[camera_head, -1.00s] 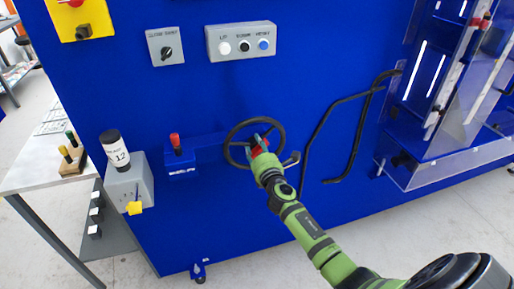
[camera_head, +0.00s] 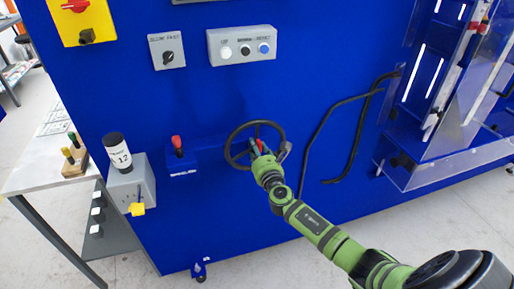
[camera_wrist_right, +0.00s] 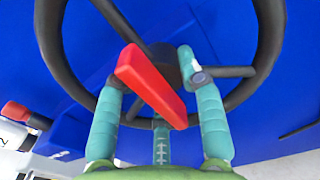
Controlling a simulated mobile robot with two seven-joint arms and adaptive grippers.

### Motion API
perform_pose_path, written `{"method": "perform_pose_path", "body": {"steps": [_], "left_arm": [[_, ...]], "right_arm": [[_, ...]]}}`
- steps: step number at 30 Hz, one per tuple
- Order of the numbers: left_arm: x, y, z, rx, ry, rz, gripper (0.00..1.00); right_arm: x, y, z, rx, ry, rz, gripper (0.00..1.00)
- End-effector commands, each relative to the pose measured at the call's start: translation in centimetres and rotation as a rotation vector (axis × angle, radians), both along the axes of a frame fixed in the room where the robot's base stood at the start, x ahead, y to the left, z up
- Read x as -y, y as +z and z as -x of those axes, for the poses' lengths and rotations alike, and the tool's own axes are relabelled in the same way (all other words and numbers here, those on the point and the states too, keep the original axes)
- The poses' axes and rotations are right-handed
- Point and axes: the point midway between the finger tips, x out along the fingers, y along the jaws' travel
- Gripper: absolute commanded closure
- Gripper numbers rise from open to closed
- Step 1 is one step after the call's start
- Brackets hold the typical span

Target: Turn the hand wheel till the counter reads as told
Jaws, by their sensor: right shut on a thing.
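The dark hand wheel (camera_head: 230,154) stands on the blue panel; its spokes and hub also show in the right wrist view (camera_wrist_right: 268,45). A dark and grey crank handle (camera_head: 284,153) is at the wheel's right rim. A black-capped cylinder (camera_head: 118,153) has a white label reading 12; I cannot tell if it is the counter. My left gripper is not in view.
A red-topped switch (camera_head: 177,143) is left of the wheel. A button box (camera_head: 242,47) and a knob box (camera_head: 167,50) are above. A bent black bar (camera_head: 318,128) and a clear-walled case (camera_head: 440,170) are to the right. A side table (camera_head: 40,175) stands at left.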

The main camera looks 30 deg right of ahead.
Motion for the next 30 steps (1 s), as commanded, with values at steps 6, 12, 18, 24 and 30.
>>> {"method": "perform_pose_path", "body": {"steps": [6, 12, 18, 24, 30], "left_arm": [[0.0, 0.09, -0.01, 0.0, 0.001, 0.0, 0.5], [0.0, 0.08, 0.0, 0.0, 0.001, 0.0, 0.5], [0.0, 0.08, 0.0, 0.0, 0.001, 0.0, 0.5], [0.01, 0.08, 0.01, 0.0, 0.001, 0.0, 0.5], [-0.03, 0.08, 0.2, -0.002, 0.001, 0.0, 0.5]], "right_arm": [[-0.28, -0.62, 0.14, -0.019, 0.006, 0.03, 1.0], [-0.27, -0.73, 0.17, -0.021, 0.005, 0.034, 1.0], [-0.26, -0.81, 0.2, -0.023, 0.005, 0.033, 0.57], [-0.13, -0.57, 0.15, -0.018, 0.003, 0.033, 0.38], [-0.07, -0.37, 0.19, -0.014, 0.001, 0.034, 0.38]]}}
